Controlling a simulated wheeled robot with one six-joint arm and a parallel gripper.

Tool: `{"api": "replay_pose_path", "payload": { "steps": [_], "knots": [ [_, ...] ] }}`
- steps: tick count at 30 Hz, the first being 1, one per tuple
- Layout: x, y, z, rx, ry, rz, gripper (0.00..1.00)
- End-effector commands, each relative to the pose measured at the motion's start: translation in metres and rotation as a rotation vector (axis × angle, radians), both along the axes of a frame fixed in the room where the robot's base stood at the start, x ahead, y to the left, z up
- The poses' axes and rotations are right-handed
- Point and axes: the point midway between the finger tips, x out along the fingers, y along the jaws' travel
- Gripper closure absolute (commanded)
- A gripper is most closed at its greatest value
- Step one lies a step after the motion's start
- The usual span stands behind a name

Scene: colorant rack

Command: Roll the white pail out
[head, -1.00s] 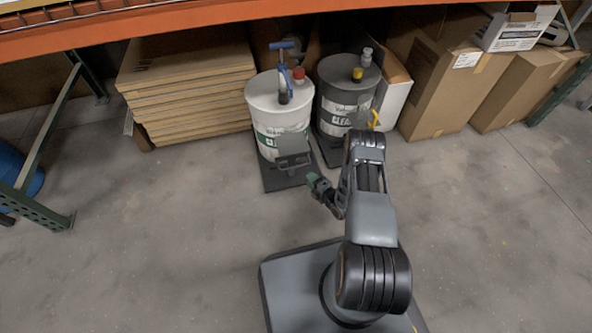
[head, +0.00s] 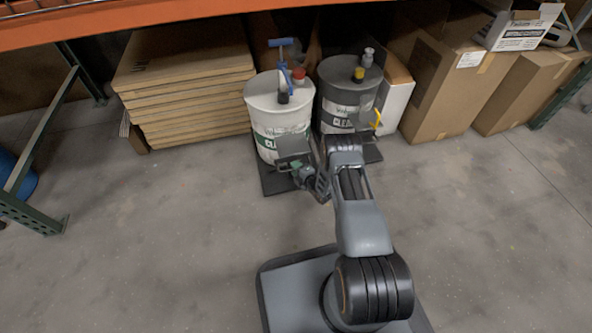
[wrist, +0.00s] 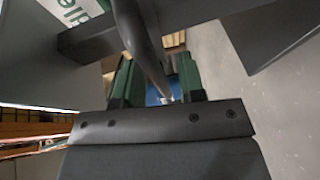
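The white pail (head: 264,100) stands upright on a dark dolly (head: 277,186) under the shelf, with a blue-handled pump on its lid. A grey handle frame (head: 293,143) stands at the front of the dolly. My gripper (head: 299,168) is at this frame, in front of the pail. In the wrist view, the green fingers of my gripper (wrist: 157,78) are spread apart, with a grey bar (wrist: 138,32) passing between them. I see a gap beside the bar, so the fingers do not look closed on it. Part of the pail's label shows at the top left there.
A dark grey pail (head: 341,92) on its own dolly stands close on the right, with a yellow piece at its handle. Stacked flat boards (head: 188,95) are on the left and cardboard boxes (head: 440,85) on the right. The floor in front (head: 150,235) is clear.

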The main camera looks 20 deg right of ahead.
Motion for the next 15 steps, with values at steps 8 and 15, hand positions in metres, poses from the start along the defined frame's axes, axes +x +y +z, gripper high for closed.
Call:
{"api": "replay_pose_path", "payload": {
  "steps": [8, 15],
  "knots": [
    [-0.0001, 0.0001, 0.0001, -0.001, 0.000, 0.000, 0.80],
    [-0.0003, 0.0000, 0.0001, -0.001, 0.000, 0.001, 1.00]
  ]
}}
